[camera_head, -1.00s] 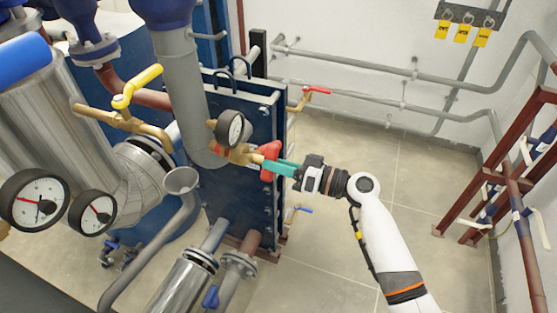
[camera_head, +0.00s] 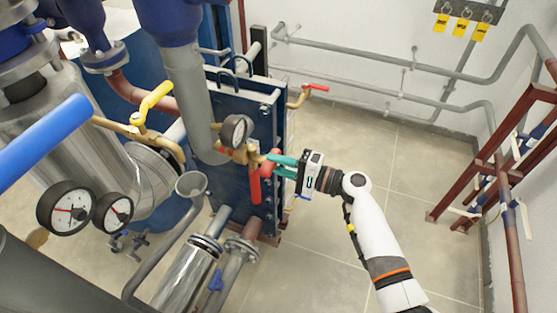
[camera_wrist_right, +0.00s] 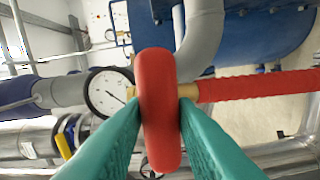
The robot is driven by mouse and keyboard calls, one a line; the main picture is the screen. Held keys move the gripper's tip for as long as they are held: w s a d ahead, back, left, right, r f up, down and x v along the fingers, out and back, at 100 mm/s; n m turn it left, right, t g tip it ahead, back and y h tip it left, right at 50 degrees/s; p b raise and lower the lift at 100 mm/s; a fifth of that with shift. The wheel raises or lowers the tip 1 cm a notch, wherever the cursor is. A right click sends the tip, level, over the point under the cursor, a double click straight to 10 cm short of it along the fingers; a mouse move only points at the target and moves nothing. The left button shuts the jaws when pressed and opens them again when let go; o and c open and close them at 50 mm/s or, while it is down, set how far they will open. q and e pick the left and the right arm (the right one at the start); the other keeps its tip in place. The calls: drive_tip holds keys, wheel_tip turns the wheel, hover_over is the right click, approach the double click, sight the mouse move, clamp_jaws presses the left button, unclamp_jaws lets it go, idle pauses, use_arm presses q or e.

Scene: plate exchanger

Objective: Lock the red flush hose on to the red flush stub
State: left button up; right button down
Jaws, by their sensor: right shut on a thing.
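My right gripper (camera_head: 273,163) has its teal fingers closed around a rounded red collar, which fills the middle of the right wrist view (camera_wrist_right: 160,115). The ribbed red flush hose (camera_wrist_right: 255,87) runs right from a brass end beside the collar. In the head view the red hose (camera_head: 255,185) hangs down in front of the blue plate pack. Brass piping with a dial gauge (camera_head: 236,130) lies left of the collar, and the gauge also shows in the wrist view (camera_wrist_right: 108,93). The red flush stub cannot be told apart behind the collar. My left gripper is not in view.
The blue plate exchanger (camera_head: 265,120) stands just left of my right gripper. A red-handled valve (camera_head: 314,87) juts out above it. Grey wall pipes (camera_head: 400,65) run behind, and a red-brown frame (camera_head: 490,150) stands at right. The floor between is clear.

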drive_tip(key=c, duration=1.1)
unclamp_jaws()
drive_tip(key=shift+a+r, duration=0.15)
drive_tip(key=shift+r, duration=0.05)
drive_tip(key=shift+c, duration=0.2)
drive_tip(key=shift+o, duration=0.3)
drive_tip(key=shift+f, duration=0.1)
drive_tip(key=shift+f, duration=0.1)
drive_tip(key=shift+s+d+f, duration=0.1)
drive_tip(key=shift+d, duration=0.35)
drive_tip(key=b+v, duration=0.3)
drive_tip(key=v, duration=0.8)
drive_tip(key=shift+b, duration=0.3)
